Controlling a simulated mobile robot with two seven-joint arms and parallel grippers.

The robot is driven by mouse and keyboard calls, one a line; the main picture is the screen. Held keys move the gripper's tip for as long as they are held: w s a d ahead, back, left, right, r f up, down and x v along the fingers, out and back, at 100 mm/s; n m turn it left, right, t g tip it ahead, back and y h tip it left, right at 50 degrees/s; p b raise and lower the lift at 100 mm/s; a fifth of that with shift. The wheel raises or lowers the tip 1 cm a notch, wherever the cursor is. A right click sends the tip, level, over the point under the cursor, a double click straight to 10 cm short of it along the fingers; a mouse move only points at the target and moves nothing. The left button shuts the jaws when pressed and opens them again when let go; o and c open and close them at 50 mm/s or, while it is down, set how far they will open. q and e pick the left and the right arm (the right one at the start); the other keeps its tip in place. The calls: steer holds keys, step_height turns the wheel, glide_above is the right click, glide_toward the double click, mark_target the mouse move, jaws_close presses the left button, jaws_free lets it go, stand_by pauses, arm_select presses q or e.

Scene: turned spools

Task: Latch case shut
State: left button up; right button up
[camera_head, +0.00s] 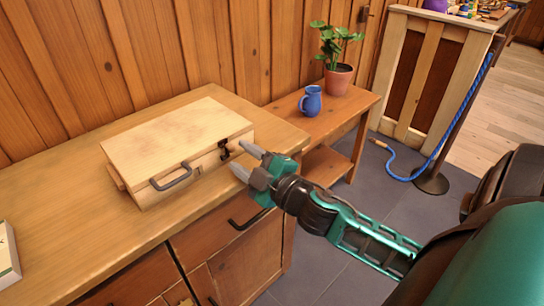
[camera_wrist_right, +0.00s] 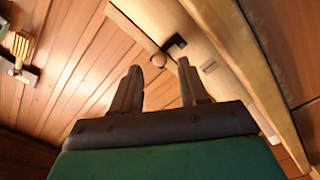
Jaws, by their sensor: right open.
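The case (camera_head: 180,135) is a pale wooden box lying on the cabinet top, its lid down over its body. A dark handle (camera_head: 171,178) is on its front side. A small dark latch (camera_head: 224,152) sits near the right end of that side; whether it is fastened is too small to tell. My right gripper (camera_head: 245,161) is open and empty, just right of the latch, its fingers pointing toward the case. In the right wrist view a dark latch part (camera_wrist_right: 174,43) shows beyond the open fingers (camera_wrist_right: 158,75). My left gripper is not in view.
The wooden cabinet top (camera_head: 60,225) is clear in front of the case. A book-like white object (camera_head: 8,258) lies at the left edge. A lower side table holds a blue jug (camera_head: 310,101) and a potted plant (camera_head: 338,78). A plank wall (camera_head: 170,45) stands behind.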

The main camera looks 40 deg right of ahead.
arm_select(q)
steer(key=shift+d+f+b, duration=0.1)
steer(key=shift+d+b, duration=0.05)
steer(key=shift+b, duration=0.2)
arm_select(e)
steer(key=s, duration=1)
steer(key=shift+s+d, duration=0.3)
steer(key=shift+d, duration=0.1)
arm_select(q)
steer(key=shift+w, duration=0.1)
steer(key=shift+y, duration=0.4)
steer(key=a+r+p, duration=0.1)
steer(key=p, duration=0.1)
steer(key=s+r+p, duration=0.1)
steer(key=p, duration=0.2)
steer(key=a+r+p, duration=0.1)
steer(key=p, duration=0.1)
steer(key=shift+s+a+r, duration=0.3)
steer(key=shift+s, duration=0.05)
arm_select(e)
steer(key=s+a+f+m+g, duration=0.1)
steer(key=a+f+m+g, duration=0.2)
steer(key=f, duration=0.4)
steer(key=s+a+f+m+g, duration=0.2)
steer(key=a+f+m+g, duration=0.2)
steer(key=a+f+m, duration=0.2)
step_height(320, 180, down, 2)
steer(key=shift+s+a+y, duration=0.3)
steer(key=shift+a, duration=0.7)
